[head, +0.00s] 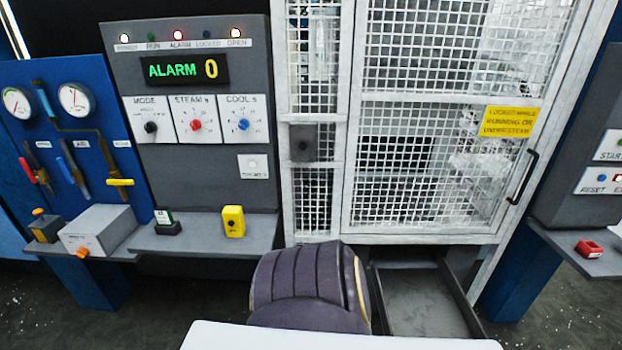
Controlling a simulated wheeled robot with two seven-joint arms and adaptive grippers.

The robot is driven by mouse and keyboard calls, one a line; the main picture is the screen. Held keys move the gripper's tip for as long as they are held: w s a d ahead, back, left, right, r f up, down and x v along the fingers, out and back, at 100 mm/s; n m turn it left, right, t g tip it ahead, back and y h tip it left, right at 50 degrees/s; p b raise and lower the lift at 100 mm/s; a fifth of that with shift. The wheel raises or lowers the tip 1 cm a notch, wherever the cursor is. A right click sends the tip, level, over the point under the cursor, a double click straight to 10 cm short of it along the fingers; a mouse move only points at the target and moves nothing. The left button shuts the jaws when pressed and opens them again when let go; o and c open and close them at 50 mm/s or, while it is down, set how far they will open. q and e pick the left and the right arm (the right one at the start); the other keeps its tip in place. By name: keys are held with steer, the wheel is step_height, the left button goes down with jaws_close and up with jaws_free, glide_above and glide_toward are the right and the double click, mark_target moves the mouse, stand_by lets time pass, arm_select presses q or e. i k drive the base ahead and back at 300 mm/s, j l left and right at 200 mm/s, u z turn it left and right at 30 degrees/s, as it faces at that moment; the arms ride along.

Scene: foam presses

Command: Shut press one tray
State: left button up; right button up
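The press tray (422,302) is a dark grey, shallow open drawer low under the white mesh guard door (425,165). It stands pulled out toward me, and its bare floor looks empty. Its near end is cut off by a white surface at the bottom of the picture. A dark, ridged, rounded part, apparently one of my arm links, stands just left of the tray and hides part of its left side. Neither of my grippers shows, so I cannot see what they hold or whether they touch the tray.
The grey control panel (197,85) reads ALARM 0, with several lamps lit. A blue gauge and valve panel (70,130) is at the left. A yellow block (233,221) stands on the shelf. The door has a black handle (523,177). A red item (589,249) lies on the right shelf.

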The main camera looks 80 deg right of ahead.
mark_target(412, 302)
steer(key=z, duration=4.4)
steer(key=i+j+z, duration=0.1)
steer(key=i+j, duration=0.1)
steer(key=j, duration=0.1)
